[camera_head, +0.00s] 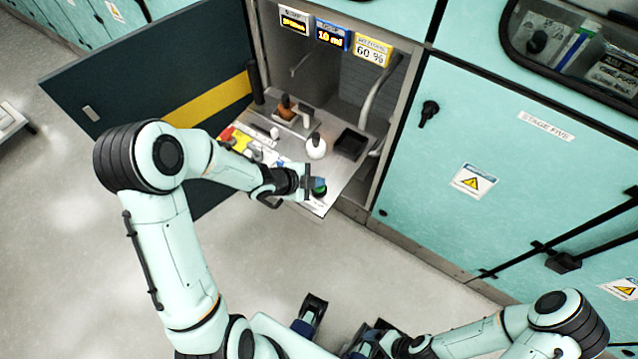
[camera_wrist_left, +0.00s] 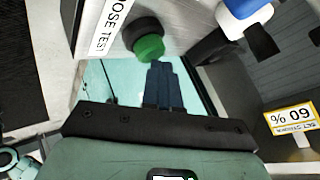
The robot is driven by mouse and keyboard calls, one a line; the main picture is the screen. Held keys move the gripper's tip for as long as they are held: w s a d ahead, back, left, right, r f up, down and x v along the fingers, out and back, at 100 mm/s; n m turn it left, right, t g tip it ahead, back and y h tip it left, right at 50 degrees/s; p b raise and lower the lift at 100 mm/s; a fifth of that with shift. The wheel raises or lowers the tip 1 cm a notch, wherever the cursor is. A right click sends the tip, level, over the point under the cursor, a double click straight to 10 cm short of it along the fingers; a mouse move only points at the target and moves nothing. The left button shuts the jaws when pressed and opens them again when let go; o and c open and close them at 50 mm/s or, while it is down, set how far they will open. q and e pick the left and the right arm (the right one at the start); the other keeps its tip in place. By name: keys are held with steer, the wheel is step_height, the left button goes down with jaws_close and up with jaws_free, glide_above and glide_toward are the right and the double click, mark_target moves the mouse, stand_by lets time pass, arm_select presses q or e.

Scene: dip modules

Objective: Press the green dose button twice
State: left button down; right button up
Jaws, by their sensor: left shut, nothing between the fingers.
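The green dose button (camera_head: 319,188) sits in a dark collar at the front right corner of the sloping panel. In the left wrist view the green button (camera_wrist_left: 149,48) shows just beyond my fingertips, beside a white label reading "DOSE TEST". My left gripper (camera_head: 309,181) is shut and empty, close beside the button; its dark blue fingers (camera_wrist_left: 161,72) are together. I cannot tell whether they touch the button. My right arm is at the bottom right; its gripper (camera_head: 362,342) is partly cut off by the lower edge, and its jaws are unclear.
The panel (camera_head: 345,180) also carries a white rounded knob (camera_head: 316,147), a brown-topped part (camera_head: 286,107) and a dark square recess (camera_head: 351,143). The display (camera_head: 370,52) reads "60 %". An open dark door (camera_head: 150,75) stands left; cabinet walls and pipes (camera_head: 385,85) surround the panel.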

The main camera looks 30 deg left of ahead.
arm_select(q)
steer(key=shift+f, duration=0.3)
arm_select(e)
steer(key=shift+f, duration=0.25)
arm_select(q)
steer(key=shift+r, duration=0.15)
arm_select(e)
steer(key=shift+r, duration=0.1)
arm_select(q)
steer(key=shift+r+p, duration=0.8)
steer(key=shift+r, duration=0.15)
arm_select(e)
steer(key=shift+w+r, duration=0.25)
steer(key=shift+r, duration=0.65)
arm_select(q)
steer(key=shift+r+p, duration=0.55)
steer(key=shift+r, duration=0.15)
step_height(320, 180, up, 4)
steer(key=p, duration=0.3)
steer(key=shift+f, duration=0.25)
arm_select(e)
steer(key=r, duration=0.1)
steer(key=w+r, duration=0.1)
steer(key=r, duration=0.1)
steer(key=w+r, duration=0.1)
steer(key=shift+r, duration=0.3)
